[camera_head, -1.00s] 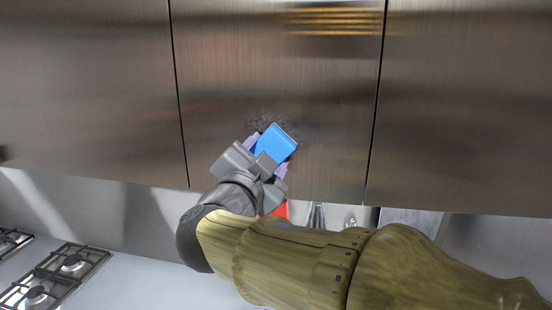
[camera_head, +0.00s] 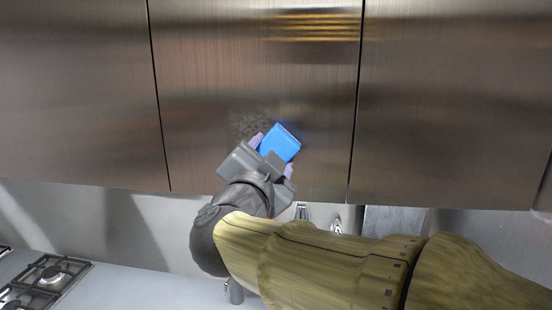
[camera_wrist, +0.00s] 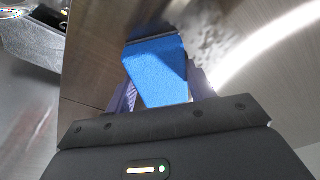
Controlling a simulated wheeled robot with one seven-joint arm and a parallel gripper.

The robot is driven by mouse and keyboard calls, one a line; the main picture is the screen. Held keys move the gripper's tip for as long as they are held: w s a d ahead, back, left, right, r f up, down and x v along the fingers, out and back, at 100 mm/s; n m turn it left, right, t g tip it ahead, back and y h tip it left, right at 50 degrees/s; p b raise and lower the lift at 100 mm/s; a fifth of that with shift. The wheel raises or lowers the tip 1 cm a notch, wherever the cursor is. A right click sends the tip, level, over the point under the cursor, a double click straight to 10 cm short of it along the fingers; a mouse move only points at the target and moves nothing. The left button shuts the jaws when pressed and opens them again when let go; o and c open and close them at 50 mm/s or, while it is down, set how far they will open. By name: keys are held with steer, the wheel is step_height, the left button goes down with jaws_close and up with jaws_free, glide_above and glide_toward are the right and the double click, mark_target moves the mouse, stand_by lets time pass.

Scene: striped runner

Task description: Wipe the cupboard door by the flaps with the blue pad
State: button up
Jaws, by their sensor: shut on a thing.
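My gripper (camera_head: 274,156) is shut on the blue pad (camera_head: 281,143), with a purple finger on each side of it. The pad is also in the wrist view (camera_wrist: 156,72), its far edge close to the door. The brushed-metal cupboard door (camera_head: 220,85) is the middle one of three panels. A dark smudge (camera_head: 246,124) shows on its lower part, just up and left of the pad. A grey smudged patch (camera_wrist: 203,35) also shows in the wrist view, right of the pad. I cannot tell for certain whether the pad touches the door.
Similar door panels stand to the left (camera_head: 75,95) and right (camera_head: 450,110), parted by thin dark gaps. Below are a pale wall and a counter with a gas hob (camera_head: 45,278) at lower left. My arm fills the lower right.

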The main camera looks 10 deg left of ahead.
mark_target(292, 144)
steer(key=shift+d, duration=0.1)
steer(key=d, duration=0.2)
steer(key=d+b, duration=0.1)
steer(key=d, duration=0.1)
steer(key=shift+w, duration=0.25)
steer(key=shift+a+r, duration=0.1)
stand_by(0.3)
steer(key=shift+r+p, duration=0.95)
steer(key=shift+r, duration=0.1)
steer(key=shift+a, duration=0.15)
steer(key=shift+s+a+p, duration=0.15)
steer(key=shift+a+p, duration=0.1)
steer(key=shift+a, duration=0.7)
steer(key=shift+s+a+p, duration=0.1)
steer(key=shift+a+p, duration=0.1)
steer(key=shift+a, duration=0.7)
